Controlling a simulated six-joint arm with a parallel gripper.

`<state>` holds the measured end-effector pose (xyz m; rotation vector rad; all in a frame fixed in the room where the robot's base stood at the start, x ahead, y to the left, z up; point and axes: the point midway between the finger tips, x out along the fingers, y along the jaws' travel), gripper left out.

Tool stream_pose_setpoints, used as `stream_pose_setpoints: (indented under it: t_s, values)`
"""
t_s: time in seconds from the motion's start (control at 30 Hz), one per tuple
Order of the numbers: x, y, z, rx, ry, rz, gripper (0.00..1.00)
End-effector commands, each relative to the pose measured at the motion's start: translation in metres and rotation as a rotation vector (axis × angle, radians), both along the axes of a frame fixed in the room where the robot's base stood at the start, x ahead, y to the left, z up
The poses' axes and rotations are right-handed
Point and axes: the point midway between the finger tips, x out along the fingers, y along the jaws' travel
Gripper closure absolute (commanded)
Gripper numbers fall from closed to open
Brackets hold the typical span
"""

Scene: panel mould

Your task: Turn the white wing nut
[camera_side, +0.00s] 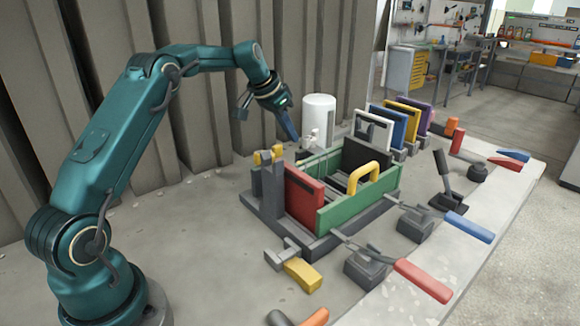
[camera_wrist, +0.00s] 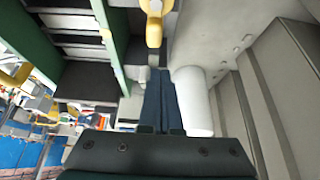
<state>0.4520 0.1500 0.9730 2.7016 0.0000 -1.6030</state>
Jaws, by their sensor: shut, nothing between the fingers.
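The white wing nut (camera_side: 310,139) is a small pale piece at the back side of the green mould, in front of the white cylinder. My gripper (camera_side: 295,138) points down with its fingers shut and empty, tips just left of the wing nut in the side view. I cannot tell whether they touch it. The mould (camera_side: 335,205) has green side walls, a red end panel (camera_side: 304,200) and a dark panel inside.
A yellow wing nut (camera_side: 268,156) sits at the mould's left end. The white cylinder (camera_side: 319,112) stands close behind my gripper. Coloured panels (camera_side: 404,122) stand in a rack at the back right. Clamps with red (camera_side: 422,280) and blue (camera_side: 469,227) handles line the front.

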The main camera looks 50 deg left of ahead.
Motion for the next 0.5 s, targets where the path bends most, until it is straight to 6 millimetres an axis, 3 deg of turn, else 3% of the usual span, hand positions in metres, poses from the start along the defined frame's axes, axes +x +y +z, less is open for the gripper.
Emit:
stream_pose_setpoints:
  t_s: [0.5]
  values:
    - [-0.0079,0.0012,0.0006,0.0,0.0,0.001,1.0]
